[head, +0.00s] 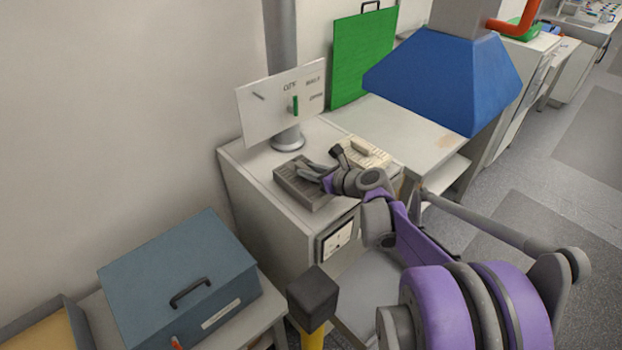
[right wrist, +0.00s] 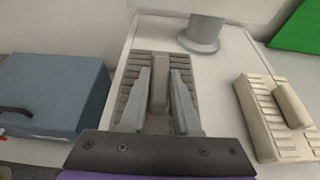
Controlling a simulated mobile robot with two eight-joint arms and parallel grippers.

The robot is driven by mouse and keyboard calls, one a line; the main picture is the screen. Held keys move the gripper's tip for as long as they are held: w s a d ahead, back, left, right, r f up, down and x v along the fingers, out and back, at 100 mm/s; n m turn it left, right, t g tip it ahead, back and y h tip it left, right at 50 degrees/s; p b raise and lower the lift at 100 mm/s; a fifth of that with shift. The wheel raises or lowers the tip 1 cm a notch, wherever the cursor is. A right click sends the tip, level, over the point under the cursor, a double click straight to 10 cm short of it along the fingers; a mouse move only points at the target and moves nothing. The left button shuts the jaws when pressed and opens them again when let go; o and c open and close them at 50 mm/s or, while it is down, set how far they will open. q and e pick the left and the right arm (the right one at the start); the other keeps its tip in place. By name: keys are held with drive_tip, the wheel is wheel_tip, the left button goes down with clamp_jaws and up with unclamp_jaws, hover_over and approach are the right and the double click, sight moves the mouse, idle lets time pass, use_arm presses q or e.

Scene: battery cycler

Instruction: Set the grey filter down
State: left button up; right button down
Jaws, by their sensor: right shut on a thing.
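The grey filter (head: 300,193) is a ribbed block with a raised bar handle on top. It is at the front left of the white cabinet top, by the post of the sign. My right gripper (head: 312,172) reaches it from the right. In the right wrist view, the fingers (right wrist: 161,82) stand on both sides of the handle and are shut on it, with the ribbed body of the filter (right wrist: 131,75) below. The filter looks level and at the cabinet top; I cannot tell whether it bears its full weight there. My left gripper is not in view.
A cream ribbed block (head: 368,152) with a similar handle lies to the right of the filter. The sign post's round foot (head: 288,139) stands behind. A blue-grey box (head: 180,275) is at the lower left. A blue hood (head: 445,80) hangs to the right.

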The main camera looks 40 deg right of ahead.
drive_tip(key=shift+f, duration=1.4)
drive_tip(key=shift+f, duration=0.2)
drive_tip(key=c, duration=0.6)
unclamp_jaws()
drive_tip(key=shift+c, duration=0.2)
drive_tip(key=shift+r, duration=0.1)
drive_tip(key=shift+s+r, duration=0.1)
drive_tip(key=shift+r, duration=0.15)
drive_tip(key=v, duration=1.1)
drive_tip(key=shift+s, duration=0.4)
